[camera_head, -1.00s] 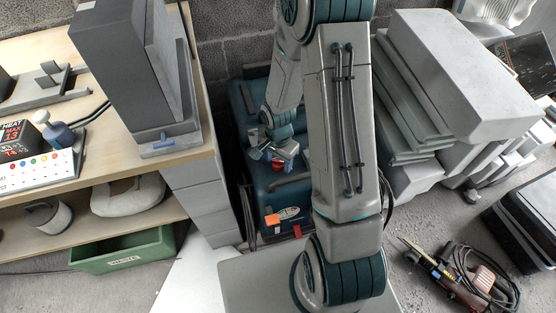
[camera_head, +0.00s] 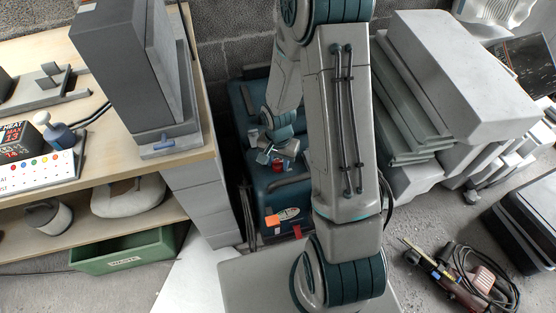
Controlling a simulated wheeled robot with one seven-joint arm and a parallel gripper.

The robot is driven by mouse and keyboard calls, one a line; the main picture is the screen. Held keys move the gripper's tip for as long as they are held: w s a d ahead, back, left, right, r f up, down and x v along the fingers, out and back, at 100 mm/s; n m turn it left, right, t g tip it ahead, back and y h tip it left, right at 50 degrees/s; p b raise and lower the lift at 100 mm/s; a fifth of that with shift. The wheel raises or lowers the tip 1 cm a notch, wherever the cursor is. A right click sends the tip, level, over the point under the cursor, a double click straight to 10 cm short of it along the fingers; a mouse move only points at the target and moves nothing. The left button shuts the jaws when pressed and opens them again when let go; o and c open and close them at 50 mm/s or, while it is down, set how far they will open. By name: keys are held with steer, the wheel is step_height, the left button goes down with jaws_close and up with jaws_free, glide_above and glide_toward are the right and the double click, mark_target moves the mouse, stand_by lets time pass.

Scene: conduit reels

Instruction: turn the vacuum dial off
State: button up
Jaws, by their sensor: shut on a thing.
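The vacuum is a dark teal, boxy unit (camera_head: 290,198) standing on the floor between the workbench and the stacked slabs. A small red part, which looks like its dial (camera_head: 278,165), shows on top, at the fingers. My gripper (camera_head: 272,159) reaches down over the vacuum's top from behind my forearm and is shut on this dial. The fingers hide much of the dial, so its setting cannot be read. A round pale label or gauge (camera_head: 290,213) and an orange tag (camera_head: 272,220) are on the vacuum's near face.
The wooden workbench (camera_head: 190,160) with a large grey block (camera_head: 125,70) stands close on the left. A green bin (camera_head: 125,252) is below it. Pale slabs (camera_head: 460,75) are stacked on the right. A corded tool (camera_head: 440,275) lies on the floor at lower right.

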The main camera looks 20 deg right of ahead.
mark_target(278, 162)
steer(key=n, duration=0.5)
steer(key=shift+n+p, duration=0.3)
steer(key=n+p, duration=0.1)
steer(key=n, duration=0.4)
steer(key=n+p, duration=0.1)
steer(key=n, duration=0.4)
steer(key=shift+r+n, duration=0.1)
steer(key=shift+n, duration=0.3)
steer(key=shift+n+p, duration=0.9)
steer(key=shift+n, duration=1.3)
steer(key=o, duration=1)
steer(key=shift+c, duration=0.2)
step_height(278, 162, up, 14)
steer(key=p, duration=0.5)
steer(key=shift+f, duration=0.2)
